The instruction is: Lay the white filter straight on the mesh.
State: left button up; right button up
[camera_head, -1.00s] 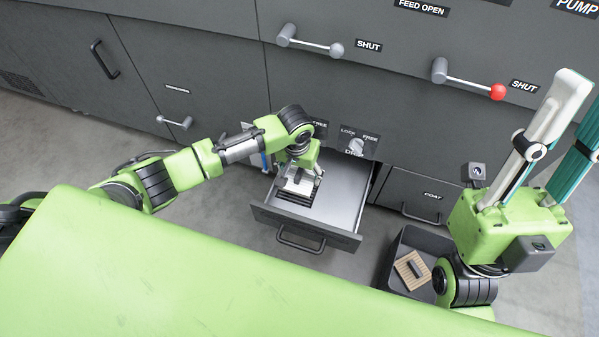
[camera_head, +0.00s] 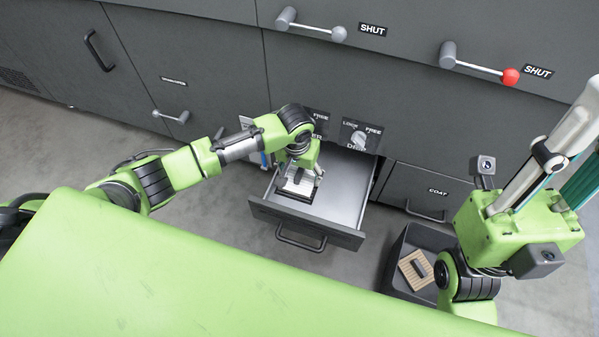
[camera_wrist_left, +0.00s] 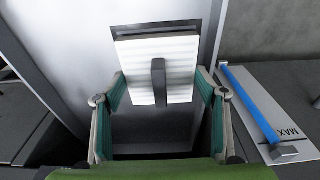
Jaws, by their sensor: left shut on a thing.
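My left gripper (camera_head: 305,172) reaches down into the open drawer (camera_head: 340,235) in the head view. It is shut on the white filter (camera_head: 299,181), a pale ribbed square plate. In the left wrist view the filter (camera_wrist_left: 137,75) sits between the teal fingers (camera_wrist_left: 160,90), with a dark upright grip bar in its middle. A dark frame (camera_wrist_left: 205,22) shows past the filter's far edge and a dark recess lies below its near edge. The mesh itself cannot be made out. My right gripper (camera_head: 575,165) is at the right, pointing up, its fingertips out of frame.
A dark bin (camera_head: 395,262) holding a tan slotted block (camera_head: 415,270) stands right of the drawer. A lock knob (camera_head: 358,140) is above the drawer. A plate with a blue bar (camera_wrist_left: 250,105) lies right of the gripper. The drawer's right side is clear.

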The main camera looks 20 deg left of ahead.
pick_arm(q)
jog(key=shift+f, duration=0.55)
jog(key=o, duration=1.2)
jog(key=r, duration=0.4)
jog(key=s+r, duration=0.1)
jog(key=r, duration=0.7)
jog(key=shift+s, duration=0.25)
jog(key=shift+f, duration=0.1)
